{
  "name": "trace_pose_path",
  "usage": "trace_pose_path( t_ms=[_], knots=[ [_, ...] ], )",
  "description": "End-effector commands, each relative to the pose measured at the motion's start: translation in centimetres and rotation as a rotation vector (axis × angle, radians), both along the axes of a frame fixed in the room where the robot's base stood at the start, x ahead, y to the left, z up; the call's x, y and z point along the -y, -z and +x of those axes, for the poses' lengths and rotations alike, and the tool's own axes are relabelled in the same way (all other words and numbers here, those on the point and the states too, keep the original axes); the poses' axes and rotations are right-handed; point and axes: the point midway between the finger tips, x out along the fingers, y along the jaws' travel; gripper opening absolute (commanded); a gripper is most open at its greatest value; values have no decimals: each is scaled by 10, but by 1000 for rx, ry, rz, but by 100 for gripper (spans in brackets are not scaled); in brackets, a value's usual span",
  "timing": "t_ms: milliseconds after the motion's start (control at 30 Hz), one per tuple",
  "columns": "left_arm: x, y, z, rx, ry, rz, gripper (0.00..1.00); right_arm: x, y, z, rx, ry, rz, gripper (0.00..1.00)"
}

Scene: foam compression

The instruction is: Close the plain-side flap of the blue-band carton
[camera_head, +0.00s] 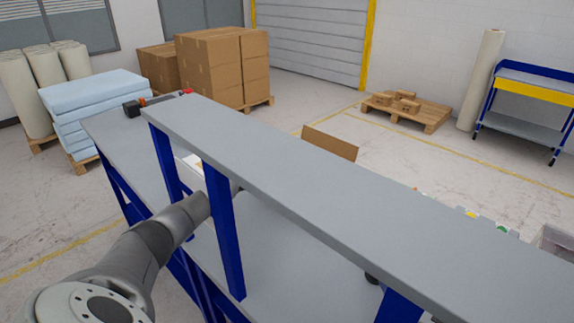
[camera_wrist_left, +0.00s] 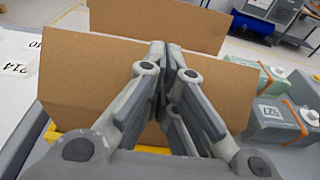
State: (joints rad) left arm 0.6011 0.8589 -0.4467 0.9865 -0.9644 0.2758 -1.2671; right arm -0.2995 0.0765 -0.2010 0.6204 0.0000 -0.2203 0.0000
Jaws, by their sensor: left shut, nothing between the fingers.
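In the left wrist view a brown cardboard flap (camera_wrist_left: 85,85) stands up close in front of my left gripper (camera_wrist_left: 166,48). A second brown flap (camera_wrist_left: 150,18) stands up behind it. My left gripper is shut and empty, its fingers overlapping the near flap in the picture; I cannot tell whether they touch it. The carton's body and any blue band are hidden. In the head view the top of one raised cardboard flap (camera_head: 330,142) shows beyond the shelf. The shelf hides my left gripper there. My right gripper is not in view.
A grey upper shelf (camera_head: 330,185) on blue posts (camera_head: 223,230) crosses the head view above the workbench (camera_head: 115,140). In the wrist view, grey blocks with orange straps (camera_wrist_left: 280,120) stand to the right, and white numbered pieces (camera_wrist_left: 15,65) to the left.

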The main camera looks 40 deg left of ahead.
Motion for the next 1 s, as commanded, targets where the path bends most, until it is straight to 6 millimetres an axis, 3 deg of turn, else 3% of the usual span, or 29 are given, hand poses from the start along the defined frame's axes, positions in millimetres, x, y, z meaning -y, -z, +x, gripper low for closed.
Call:
trace_pose_path(
  t_ms=[267,1000],
  knots=[
    [-2,-6,7,-100,-3,15,0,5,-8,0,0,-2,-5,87],
    [1,7,27,-98,-2,7,0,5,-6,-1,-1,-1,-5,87]
  ],
)
